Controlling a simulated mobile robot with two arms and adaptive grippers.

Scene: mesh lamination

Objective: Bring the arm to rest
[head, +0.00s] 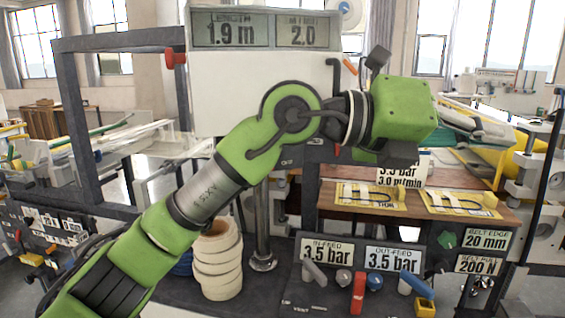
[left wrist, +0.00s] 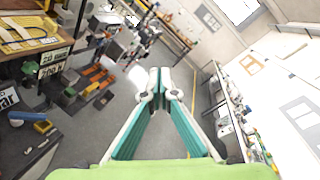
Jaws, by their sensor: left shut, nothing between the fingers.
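My left arm (head: 215,190) comes in from the lower left and is raised across the middle of the head view. Its green wrist housing (head: 402,108) stands right of centre, in front of the machine and its wooden table. The fingers cannot be made out clearly there. In the left wrist view my left gripper (left wrist: 160,88) is shut, its two teal-lined fingers meeting at the tips with nothing between them. Beyond the tips are open air and the grey floor. My right gripper is in neither view.
A display box (head: 263,92) reading 1.9 m and 2.0 stands behind the arm. A wooden table (head: 330,213) bears yellow-framed cards. A control panel (head: 336,268) with levers and a stack of cream rolls (head: 217,262) are below. The left wrist view shows free grey floor (left wrist: 124,130).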

